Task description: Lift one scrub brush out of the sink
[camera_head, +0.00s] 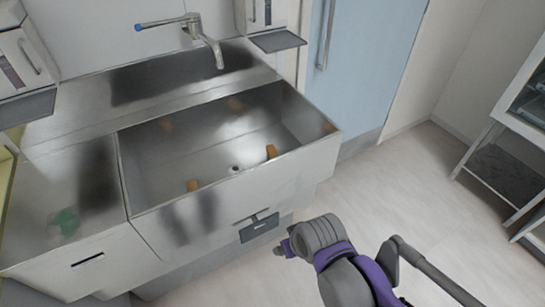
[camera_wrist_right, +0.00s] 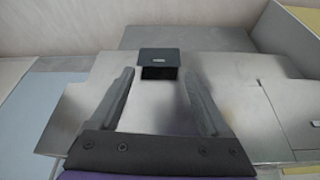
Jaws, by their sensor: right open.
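The metal sink (camera_head: 215,160) stands left of centre in the head view. Inside it, one brown scrub brush (camera_head: 271,152) is near the right front and another brown scrub brush (camera_head: 192,185) is near the left front. Fainter brown patches on the walls look like reflections. My right gripper (camera_head: 283,249) is outside the sink, in front of its front panel and below the rim. In the right wrist view its two fingers (camera_wrist_right: 158,75) are apart with nothing between them. No brush is visible in that view. My left gripper is not in view.
A dark box (camera_head: 259,228) sits on the sink's front panel; the wrist view shows it beyond the fingertips (camera_wrist_right: 158,57). A faucet (camera_head: 206,38) with a blue-tipped lever overhangs the back. Dispensers flank it. The floor (camera_head: 400,190) to the right is clear up to a metal cart (camera_head: 510,150).

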